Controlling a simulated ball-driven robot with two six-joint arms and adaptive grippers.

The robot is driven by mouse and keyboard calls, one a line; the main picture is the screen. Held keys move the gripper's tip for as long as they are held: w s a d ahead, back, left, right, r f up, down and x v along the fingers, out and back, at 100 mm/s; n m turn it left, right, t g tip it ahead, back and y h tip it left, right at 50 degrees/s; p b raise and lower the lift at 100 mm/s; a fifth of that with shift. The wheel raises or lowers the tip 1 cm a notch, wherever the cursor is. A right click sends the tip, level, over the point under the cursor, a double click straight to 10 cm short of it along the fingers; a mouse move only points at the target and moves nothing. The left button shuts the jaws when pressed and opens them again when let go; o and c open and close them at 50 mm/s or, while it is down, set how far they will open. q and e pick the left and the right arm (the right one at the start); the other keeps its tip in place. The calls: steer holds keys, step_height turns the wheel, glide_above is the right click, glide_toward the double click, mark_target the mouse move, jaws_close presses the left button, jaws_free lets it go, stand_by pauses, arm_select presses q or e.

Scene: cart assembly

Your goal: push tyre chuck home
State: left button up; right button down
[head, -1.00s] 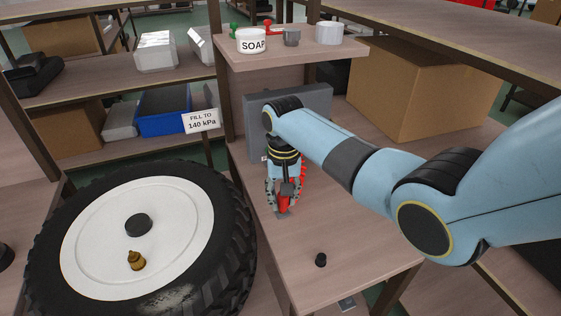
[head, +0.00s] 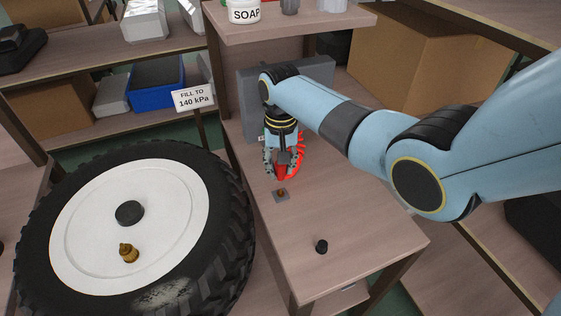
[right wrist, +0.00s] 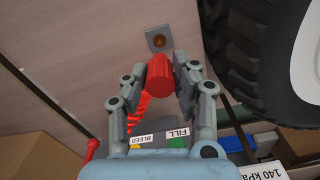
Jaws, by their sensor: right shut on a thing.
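My right gripper (head: 282,173) is shut on the red tyre chuck (head: 281,171), above the bench beside the wheel. In the right wrist view the chuck (right wrist: 159,75) sits between the two fingers, its round end facing away from the wrist. A red coiled hose (head: 300,155) hangs beside the gripper. A small grey plate with a brass-coloured stub (head: 281,195) lies on the bench just in front of the chuck, apart from it. The tyre (head: 225,250) lies with its white rim up; a brass valve (head: 128,253) stands on the rim. My left gripper is not in view.
A small black cap (head: 321,247) stands on the bench (head: 360,225). A grey unit (head: 255,95) with FILL and BLEED labels stands behind my right gripper. A "FILL TO 140 kPa" sign (head: 193,98) stands behind the tyre. A shelf (head: 290,22) overhangs the bench's back.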

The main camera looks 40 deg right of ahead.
mark_target(281, 175)
step_height(281, 175, down, 2)
steer(key=shift+f+b, duration=0.15)
steer(key=shift+b, duration=0.4)
steer(key=shift+f+b, duration=0.4)
steer(key=shift+f, duration=0.2)
steer(key=shift+r, duration=0.1)
steer(key=shift+p, duration=0.35)
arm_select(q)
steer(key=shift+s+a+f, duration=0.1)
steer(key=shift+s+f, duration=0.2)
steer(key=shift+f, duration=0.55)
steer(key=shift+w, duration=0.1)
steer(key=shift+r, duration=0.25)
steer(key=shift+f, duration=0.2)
arm_select(e)
steer(key=shift+f, duration=0.25)
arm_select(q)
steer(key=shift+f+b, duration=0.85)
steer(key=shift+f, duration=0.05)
arm_select(e)
steer(key=shift+f, duration=1.15)
